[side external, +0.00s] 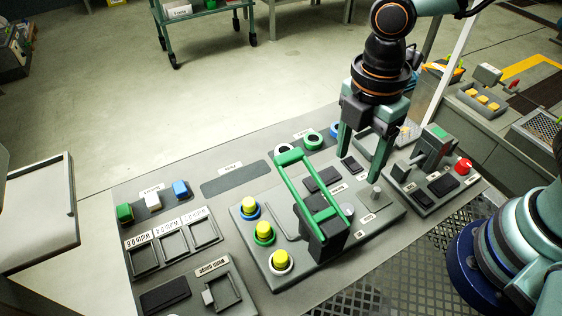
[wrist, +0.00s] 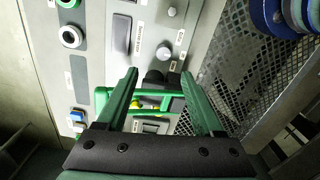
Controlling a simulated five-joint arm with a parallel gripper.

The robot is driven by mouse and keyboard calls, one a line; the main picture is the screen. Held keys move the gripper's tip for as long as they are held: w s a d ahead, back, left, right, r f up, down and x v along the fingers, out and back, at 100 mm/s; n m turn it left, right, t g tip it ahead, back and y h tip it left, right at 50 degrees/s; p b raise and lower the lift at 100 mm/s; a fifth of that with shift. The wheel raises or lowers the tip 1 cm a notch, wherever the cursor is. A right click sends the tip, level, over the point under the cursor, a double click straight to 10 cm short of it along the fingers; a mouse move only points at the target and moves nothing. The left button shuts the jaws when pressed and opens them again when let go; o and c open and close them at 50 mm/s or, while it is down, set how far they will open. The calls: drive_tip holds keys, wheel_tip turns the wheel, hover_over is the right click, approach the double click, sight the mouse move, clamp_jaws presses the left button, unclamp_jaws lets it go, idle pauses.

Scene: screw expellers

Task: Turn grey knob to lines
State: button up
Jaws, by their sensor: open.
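A grey knob (side external: 376,194) stands upright on the middle control panel in the side view, just below my gripper's right fingertip. A second round light-grey part (side external: 347,209) sits to its left, close to the green lever. In the wrist view a round grey knob (wrist: 163,52) lies just beyond the fingertips, with a smaller one (wrist: 172,11) near the top edge. My gripper (side external: 360,166) is open and empty, pointing down over the panel. In the wrist view its green fingers (wrist: 159,75) are spread wide. The marking lines are too small to make out.
A green lever handle (side external: 296,178) rises left of my gripper. Several yellow buttons (side external: 264,231) stand left of it. A panel with a red knob (side external: 463,167) and a raised grey-green lever (side external: 433,146) lies to the right. Round sockets (side external: 313,140) line the back.

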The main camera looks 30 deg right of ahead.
sight(346, 209)
drive_tip(key=shift+n, duration=0.4)
drive_tip(key=f, duration=0.8)
drive_tip(key=s+f, duration=0.1)
drive_tip(key=f, duration=0.3)
drive_tip(key=shift+a+f, duration=0.25)
drive_tip(key=shift+f, duration=0.05)
clamp_jaws()
